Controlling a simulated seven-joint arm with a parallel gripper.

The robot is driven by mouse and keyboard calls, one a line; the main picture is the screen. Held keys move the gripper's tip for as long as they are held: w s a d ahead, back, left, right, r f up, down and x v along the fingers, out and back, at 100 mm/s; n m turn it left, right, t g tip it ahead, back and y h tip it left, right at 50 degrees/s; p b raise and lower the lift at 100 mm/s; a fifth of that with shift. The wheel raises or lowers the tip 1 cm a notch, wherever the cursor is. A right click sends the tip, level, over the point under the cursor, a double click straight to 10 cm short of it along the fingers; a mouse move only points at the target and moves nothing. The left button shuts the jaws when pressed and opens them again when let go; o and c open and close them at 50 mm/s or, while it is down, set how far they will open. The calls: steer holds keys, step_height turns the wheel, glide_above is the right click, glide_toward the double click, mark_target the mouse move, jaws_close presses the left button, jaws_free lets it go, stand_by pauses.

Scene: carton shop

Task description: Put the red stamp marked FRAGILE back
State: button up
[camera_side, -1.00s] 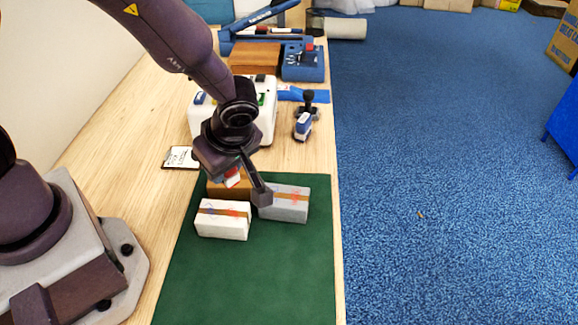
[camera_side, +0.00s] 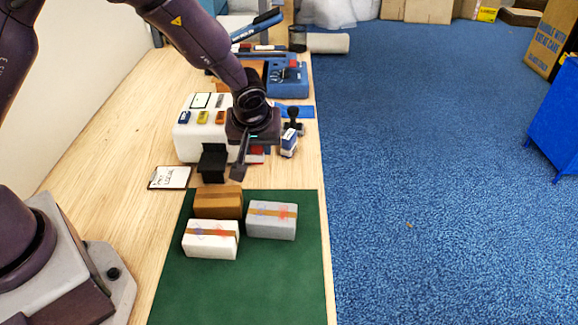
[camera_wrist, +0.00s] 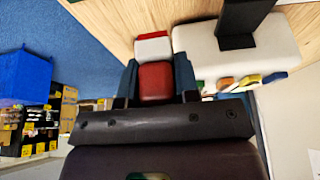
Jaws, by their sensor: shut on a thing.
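My gripper (camera_wrist: 155,88) is shut on a red stamp (camera_wrist: 155,78), which has a white band and a thin red end; no marking on it can be read. In the side view my gripper (camera_side: 243,165) is above the table's right part, just in front of the white rack (camera_side: 185,143), and mostly hides the stamp. The rack carries several small coloured blocks (camera_side: 203,117) on its top; it also shows in the wrist view (camera_wrist: 270,45). A black bracket-like piece (camera_side: 212,163) stands at the rack's front, left of my gripper.
A blue-and-white stamp with a black handle (camera_side: 289,143) stands close on the right. White (camera_side: 210,240), brown (camera_side: 220,203) and grey (camera_side: 272,220) parcels lie on the green mat (camera_side: 250,280). A card (camera_side: 170,177) lies left. A blue tool tray (camera_side: 288,80) is behind.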

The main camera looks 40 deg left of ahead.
glide_above(289, 172)
steer(key=s, duration=0.1)
steer(key=f, duration=0.4)
steer(key=d+f, duration=0.1)
steer(key=f, duration=0.2)
steer(key=shift+f, duration=1.7)
steer(key=o, duration=0.8)
steer(key=shift+f, duration=0.15)
